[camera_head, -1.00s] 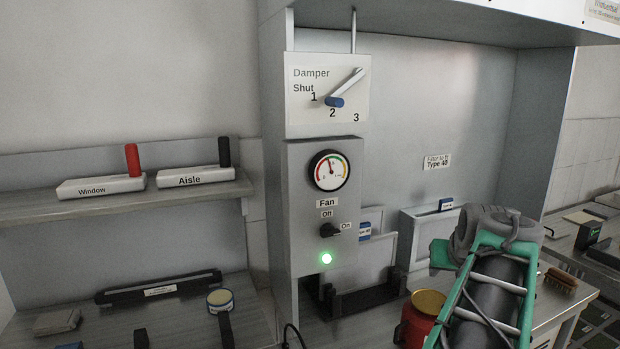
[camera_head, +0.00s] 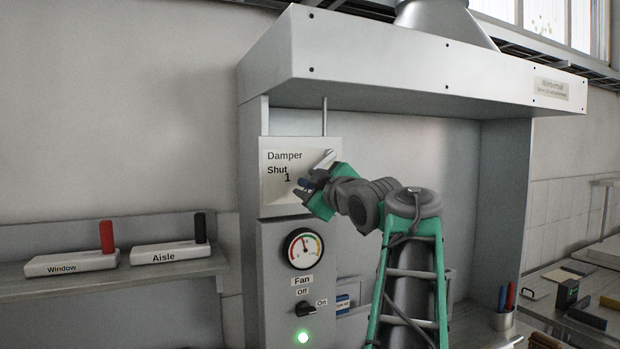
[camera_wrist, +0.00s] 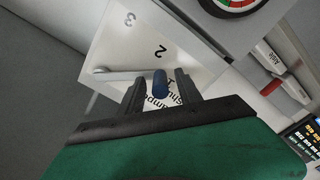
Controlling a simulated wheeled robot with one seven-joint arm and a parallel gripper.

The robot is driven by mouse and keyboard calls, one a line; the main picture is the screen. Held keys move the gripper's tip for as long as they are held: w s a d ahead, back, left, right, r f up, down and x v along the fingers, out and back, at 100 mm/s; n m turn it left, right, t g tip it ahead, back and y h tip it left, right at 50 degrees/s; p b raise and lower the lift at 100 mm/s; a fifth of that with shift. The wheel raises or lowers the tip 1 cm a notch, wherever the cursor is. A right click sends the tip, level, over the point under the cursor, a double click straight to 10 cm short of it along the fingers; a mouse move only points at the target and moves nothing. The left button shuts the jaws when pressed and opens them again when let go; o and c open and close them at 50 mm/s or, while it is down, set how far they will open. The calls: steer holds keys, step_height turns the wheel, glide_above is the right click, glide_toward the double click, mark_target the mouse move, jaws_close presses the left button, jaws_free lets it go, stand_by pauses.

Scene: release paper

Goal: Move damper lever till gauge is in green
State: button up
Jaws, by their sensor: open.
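The damper lever is a white bar (camera_head: 325,160) with a blue knob (camera_wrist: 160,83), on a white panel (camera_head: 276,206) marked Shut, 1, 2, 3. In the wrist view the knob lies close to the 1, on the side toward the 2. My gripper (camera_wrist: 159,88) is open, with one dark finger on each side of the knob; I cannot tell whether either touches it. In the head view my gripper (camera_head: 306,187) hides the 2 and 3. The round gauge (camera_head: 303,248) below has its needle near upright; its exact colour band is too small to tell.
Below the gauge are the fan switch (camera_head: 306,309), pointing to On, and a lit green lamp (camera_head: 303,337). Window (camera_head: 72,263) and Aisle (camera_head: 171,253) blocks with upright handles stand on the left shelf. The hood (camera_head: 420,65) overhangs the panel.

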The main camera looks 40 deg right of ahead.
steer(key=shift+w, duration=0.2)
jaws_close()
stand_by(0.3)
stand_by(1.0)
